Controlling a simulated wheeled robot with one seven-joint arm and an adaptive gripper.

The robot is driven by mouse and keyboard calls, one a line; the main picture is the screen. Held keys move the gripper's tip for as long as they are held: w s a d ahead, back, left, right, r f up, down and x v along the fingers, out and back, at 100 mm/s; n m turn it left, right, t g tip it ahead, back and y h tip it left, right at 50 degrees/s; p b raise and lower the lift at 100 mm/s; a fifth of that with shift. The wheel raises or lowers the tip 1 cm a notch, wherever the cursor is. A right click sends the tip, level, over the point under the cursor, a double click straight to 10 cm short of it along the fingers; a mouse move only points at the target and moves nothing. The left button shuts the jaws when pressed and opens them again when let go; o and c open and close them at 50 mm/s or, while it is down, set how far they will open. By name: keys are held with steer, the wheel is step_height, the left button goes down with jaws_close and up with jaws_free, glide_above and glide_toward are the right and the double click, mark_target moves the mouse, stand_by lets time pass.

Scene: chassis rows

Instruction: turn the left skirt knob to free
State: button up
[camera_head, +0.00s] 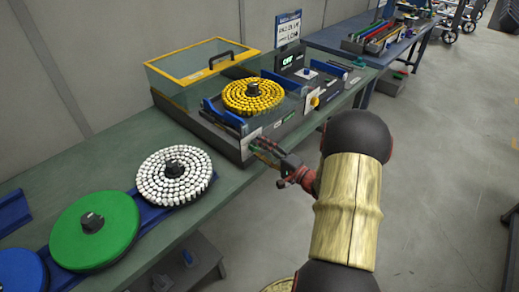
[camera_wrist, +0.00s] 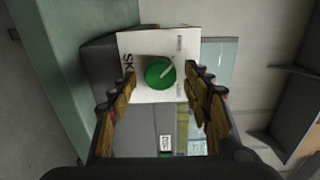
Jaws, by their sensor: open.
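The skirt knob (camera_wrist: 159,73) is a round green dial with a pale pointer line. It sits on a white label plate (camera_wrist: 133,47) with partly hidden lettering that starts "SK". Its pointer slants toward the upper right in the wrist view. My gripper (camera_wrist: 161,83) is open, with one finger on each side of the knob; I cannot tell whether they touch it. In the head view my gripper (camera_head: 272,153) is at the front of the machine (camera_head: 221,139), and its fingers largely hide the knob there.
A clear-covered machine holds a yellow-topped disc (camera_head: 253,96). A white-topped disc (camera_head: 174,176) and a green disc (camera_head: 94,229) sit on the bench (camera_head: 110,160) to the left. A yellow knob (camera_head: 315,101) is farther right. The floor at right is open.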

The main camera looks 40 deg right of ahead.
steer(key=s, duration=1.1)
steer(key=shift+d, duration=0.45)
steer(key=shift+s, duration=0.1)
